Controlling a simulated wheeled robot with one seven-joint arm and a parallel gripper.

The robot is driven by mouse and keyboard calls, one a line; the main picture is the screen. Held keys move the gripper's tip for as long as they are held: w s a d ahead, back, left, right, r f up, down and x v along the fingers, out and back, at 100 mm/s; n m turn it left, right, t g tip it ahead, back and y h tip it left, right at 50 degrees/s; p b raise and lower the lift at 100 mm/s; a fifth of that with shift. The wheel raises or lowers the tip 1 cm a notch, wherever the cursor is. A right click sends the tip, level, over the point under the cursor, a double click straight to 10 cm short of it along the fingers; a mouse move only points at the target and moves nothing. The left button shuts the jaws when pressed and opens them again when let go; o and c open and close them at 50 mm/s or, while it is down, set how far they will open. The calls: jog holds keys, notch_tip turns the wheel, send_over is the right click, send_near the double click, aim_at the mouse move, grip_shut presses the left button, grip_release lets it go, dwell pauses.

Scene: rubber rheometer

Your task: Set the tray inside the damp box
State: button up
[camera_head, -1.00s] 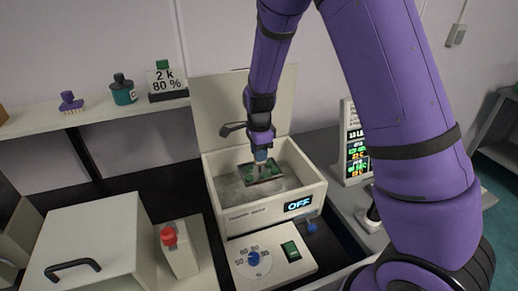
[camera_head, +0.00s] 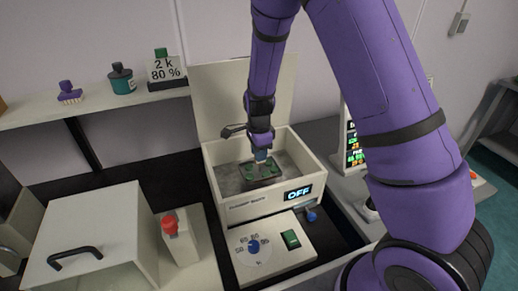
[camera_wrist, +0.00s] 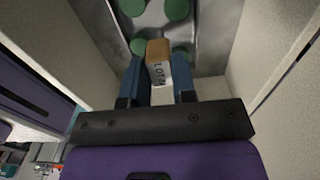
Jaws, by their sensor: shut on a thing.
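The damp box (camera_head: 228,207) is a cream box with its lid raised at the back and a front display reading OFF. The tray (camera_head: 275,180), dark with green discs, is within the box walls; the wrist view shows its grey surface (camera_wrist: 156,14) and several green discs. My gripper (camera_head: 261,158) reaches down into the box from above. In the wrist view its two blue fingers (camera_wrist: 158,78) are shut on the tray's small tan block handle (camera_wrist: 158,47), which bears "LOT" lettering. Whether the tray touches the box floor I cannot tell.
A control panel with a dial (camera_head: 253,246) and green switch (camera_head: 291,239) stands before the box. A red-knobbed unit (camera_head: 182,243) and a cream cabinet (camera_head: 95,235) are at left. A lit display panel (camera_head: 352,150) stands right, partly behind my arm. Shelf items are at back left.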

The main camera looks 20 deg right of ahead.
jog(key=shift+f, duration=1.9)
jog(key=o, duration=1)
jog(key=shift+r, duration=3)
